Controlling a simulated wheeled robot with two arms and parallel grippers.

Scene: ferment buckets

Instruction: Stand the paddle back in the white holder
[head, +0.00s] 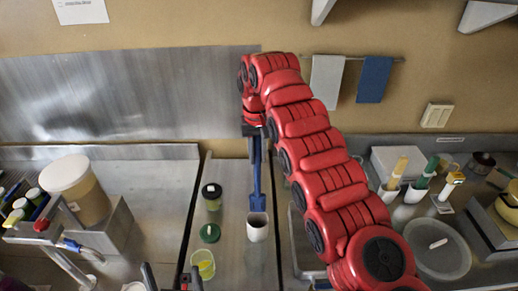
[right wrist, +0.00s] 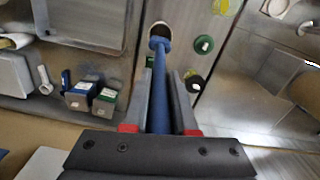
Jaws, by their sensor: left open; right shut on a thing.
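My right gripper (head: 254,132) is shut on the blue paddle (head: 256,188), which hangs nearly upright with its wide end down. The white holder (head: 257,231) stands on the metal counter directly below. The paddle's lower end is at the holder's far rim in the head view. In the right wrist view the paddle (right wrist: 161,85) runs between the fingers (right wrist: 158,100), and its end overlaps the edge of the holder's mouth (right wrist: 162,30). I cannot tell whether the tip is over the opening or just beside it. My left gripper (head: 172,279) is open and empty at the bottom edge.
A dark-lidded jar (head: 212,196), a green lid (head: 210,233) and a yellow-green cup (head: 203,264) stand left of the holder. A large white-lidded bucket (head: 83,194) is further left. White holders with brushes (head: 392,190) stand at right. My red right arm covers the middle right.

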